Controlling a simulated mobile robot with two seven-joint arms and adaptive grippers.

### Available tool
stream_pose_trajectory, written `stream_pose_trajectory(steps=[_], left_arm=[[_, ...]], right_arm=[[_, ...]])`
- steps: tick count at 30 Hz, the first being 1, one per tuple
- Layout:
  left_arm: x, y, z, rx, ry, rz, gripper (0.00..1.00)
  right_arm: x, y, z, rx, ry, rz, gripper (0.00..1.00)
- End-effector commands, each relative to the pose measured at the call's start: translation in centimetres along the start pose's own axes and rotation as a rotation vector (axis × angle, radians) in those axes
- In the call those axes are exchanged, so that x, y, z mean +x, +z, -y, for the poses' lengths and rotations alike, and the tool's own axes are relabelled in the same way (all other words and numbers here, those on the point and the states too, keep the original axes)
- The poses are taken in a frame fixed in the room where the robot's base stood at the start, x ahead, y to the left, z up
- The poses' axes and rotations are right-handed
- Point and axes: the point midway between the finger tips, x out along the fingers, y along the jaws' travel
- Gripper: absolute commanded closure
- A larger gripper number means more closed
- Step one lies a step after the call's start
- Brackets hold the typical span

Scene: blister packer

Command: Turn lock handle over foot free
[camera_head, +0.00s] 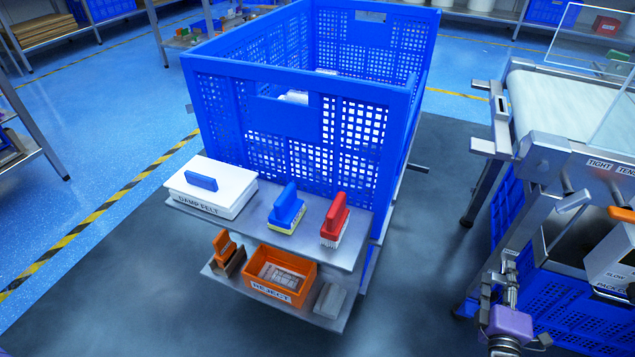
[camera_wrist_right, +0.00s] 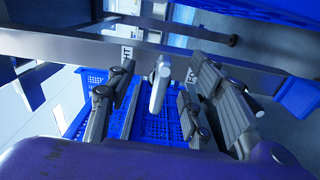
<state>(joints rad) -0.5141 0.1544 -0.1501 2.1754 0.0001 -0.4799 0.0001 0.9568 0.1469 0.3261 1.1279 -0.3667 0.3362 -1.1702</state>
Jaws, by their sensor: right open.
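A light grey lever, which looks like the lock handle (camera_head: 573,200), sticks out from the steel frame of the conveyor machine at the right. In the right wrist view a pale lever (camera_wrist_right: 160,82) shows between the fingers, with a label ending in "HT" to its left and one starting "FO" to its right, partly hidden by a finger. My right gripper (camera_head: 508,283) is below and left of the lever in the head view. It is open and empty, and its fingers (camera_wrist_right: 160,98) frame the lever without visible contact. My left gripper is out of view.
An orange handle (camera_head: 622,213) sits further right. A blue crate (camera_head: 585,305) stands under the machine. A large blue basket cart (camera_head: 290,110) with tool shelves stands left; dark floor lies between.

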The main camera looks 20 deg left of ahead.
Motion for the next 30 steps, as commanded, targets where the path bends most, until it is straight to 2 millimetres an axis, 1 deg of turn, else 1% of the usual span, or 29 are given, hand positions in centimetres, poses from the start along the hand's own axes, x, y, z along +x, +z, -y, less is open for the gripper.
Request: stream_pose_trajectory(steps=[4,7,30], left_arm=[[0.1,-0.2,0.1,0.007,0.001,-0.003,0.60],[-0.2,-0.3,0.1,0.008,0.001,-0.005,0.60],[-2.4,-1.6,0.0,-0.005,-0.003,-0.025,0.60]], right_arm=[[-0.1,0.0,0.0,0.000,0.000,0.000,0.52],[-0.6,0.0,-0.1,0.000,0.000,0.000,0.52],[-6.8,0.0,-0.1,0.000,0.000,0.001,0.52]])
